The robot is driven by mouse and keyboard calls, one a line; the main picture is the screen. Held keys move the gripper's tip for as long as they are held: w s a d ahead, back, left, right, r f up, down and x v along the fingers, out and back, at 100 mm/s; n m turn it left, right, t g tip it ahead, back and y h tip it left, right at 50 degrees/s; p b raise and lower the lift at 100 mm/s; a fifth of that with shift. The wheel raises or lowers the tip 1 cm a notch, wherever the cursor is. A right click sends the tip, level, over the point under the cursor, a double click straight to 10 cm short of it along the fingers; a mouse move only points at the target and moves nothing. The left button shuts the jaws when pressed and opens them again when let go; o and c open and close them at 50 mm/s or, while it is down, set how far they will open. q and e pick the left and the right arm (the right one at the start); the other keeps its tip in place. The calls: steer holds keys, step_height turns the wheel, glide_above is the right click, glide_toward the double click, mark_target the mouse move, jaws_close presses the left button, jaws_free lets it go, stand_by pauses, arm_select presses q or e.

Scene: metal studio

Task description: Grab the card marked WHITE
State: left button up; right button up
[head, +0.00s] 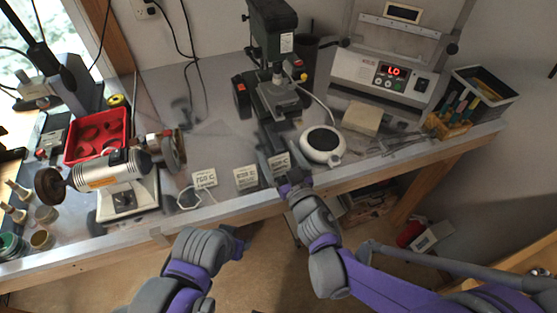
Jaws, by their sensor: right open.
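Three small pale cards with dark print stand in a row near the front edge of the workbench: a left card (204,178), a middle card (246,178) and a right card (279,163). Their print is too small to read for sure, so I cannot tell which one says WHITE. My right gripper (278,174) is open at the right card, partly overlapping it in the picture; contact cannot be told. My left gripper (241,243) is low in front of the bench, away from the cards; its fingers are unclear.
A bench grinder (115,172) and a red tray (97,136) stand at left. A drill press (273,60) stands behind the cards. A round white device (322,145), a tan block (361,118) and tools lie to the right. A thin cord loop lies by the left card.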

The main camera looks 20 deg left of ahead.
steer(key=shift+c, duration=0.2)
steer(key=c, duration=1.2)
steer(key=shift+c, duration=0.2)
